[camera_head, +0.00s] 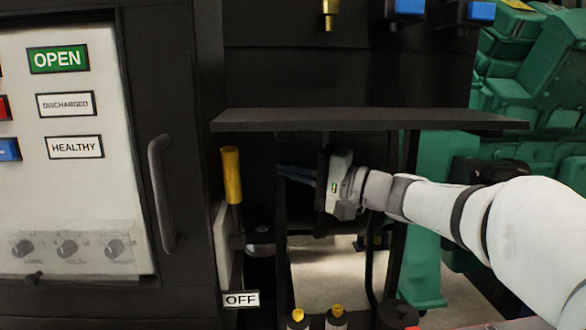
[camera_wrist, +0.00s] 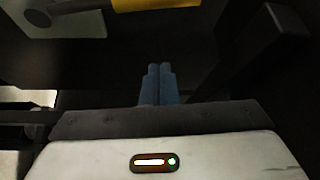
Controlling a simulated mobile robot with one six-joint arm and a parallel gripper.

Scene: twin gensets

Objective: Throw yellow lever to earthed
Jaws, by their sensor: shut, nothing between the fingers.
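The yellow lever (camera_head: 232,175) stands nearly upright beside the white cabinet, under the dark shelf, with its grip at the top. A sign reading OFF (camera_head: 240,299) is below it. In the wrist view a yellow piece, likely the lever's grip (camera_wrist: 138,4), shows at the top edge, partly cut off. My gripper (camera_head: 281,170) is to the right of the lever under the shelf, its blue fingers pointing left towards it, apart from it. In the wrist view the fingers (camera_wrist: 158,72) are together with nothing between them. No earthed label is legible.
The dark shelf (camera_head: 370,119) runs just above my gripper. The cabinet handle (camera_head: 162,193) is to the left of the lever. Dark upright posts frame the space under the shelf. Small yellow-topped items (camera_head: 336,316) stand at the bottom, and green machinery (camera_head: 540,70) is at right.

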